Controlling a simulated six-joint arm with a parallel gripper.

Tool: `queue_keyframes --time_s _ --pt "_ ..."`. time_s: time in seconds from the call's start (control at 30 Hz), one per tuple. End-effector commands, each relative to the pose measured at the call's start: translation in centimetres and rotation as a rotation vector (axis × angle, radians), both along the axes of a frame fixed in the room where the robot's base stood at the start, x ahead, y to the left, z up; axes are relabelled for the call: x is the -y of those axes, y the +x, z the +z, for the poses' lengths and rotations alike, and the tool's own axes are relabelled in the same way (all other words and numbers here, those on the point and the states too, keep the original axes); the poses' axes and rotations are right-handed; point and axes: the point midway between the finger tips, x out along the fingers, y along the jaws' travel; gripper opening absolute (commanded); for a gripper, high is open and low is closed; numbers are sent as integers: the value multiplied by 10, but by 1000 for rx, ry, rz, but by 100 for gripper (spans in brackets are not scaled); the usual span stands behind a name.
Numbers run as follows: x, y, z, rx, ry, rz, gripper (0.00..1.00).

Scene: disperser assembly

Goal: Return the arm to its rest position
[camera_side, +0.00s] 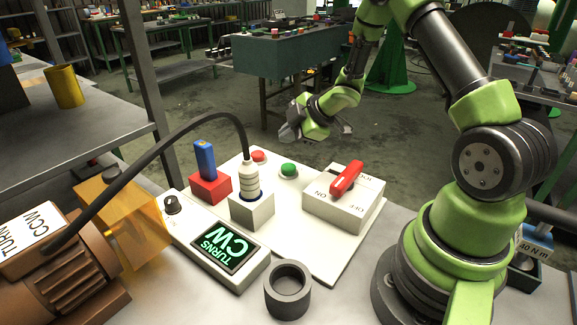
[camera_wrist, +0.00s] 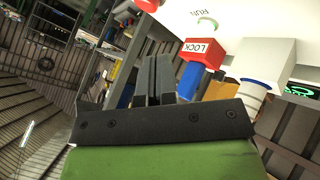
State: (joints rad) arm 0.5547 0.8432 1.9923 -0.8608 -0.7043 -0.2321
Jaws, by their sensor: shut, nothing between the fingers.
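My gripper (camera_side: 288,133) hangs in the air above the far edge of the white board (camera_side: 318,240), in the middle of the side view. It is empty and well clear of the parts on the board. In the wrist view its two dark fingers (camera_wrist: 154,66) lie close together with nothing held between them. My arm is raised and bent, reaching over from the base at the right.
The board carries a red block with a blue upright piece (camera_side: 205,160), a white socket with a cabled plug (camera_side: 249,178), red and green buttons (camera_side: 288,169), and a red-lever switch box (camera_side: 345,200). A motor (camera_side: 70,265), display (camera_side: 226,249) and grey ring (camera_side: 288,302) stand nearby.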

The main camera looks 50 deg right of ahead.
Motion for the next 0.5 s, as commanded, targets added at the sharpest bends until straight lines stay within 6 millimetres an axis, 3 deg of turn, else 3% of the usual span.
queue_keyframes --time_s 0.17,0.37,0.5 --pt "1 3 15 1 -13 -46 0" --pt "-3 -2 88 6 -16 -307 0" --pt "-19 -27 141 7 65 -531 0"
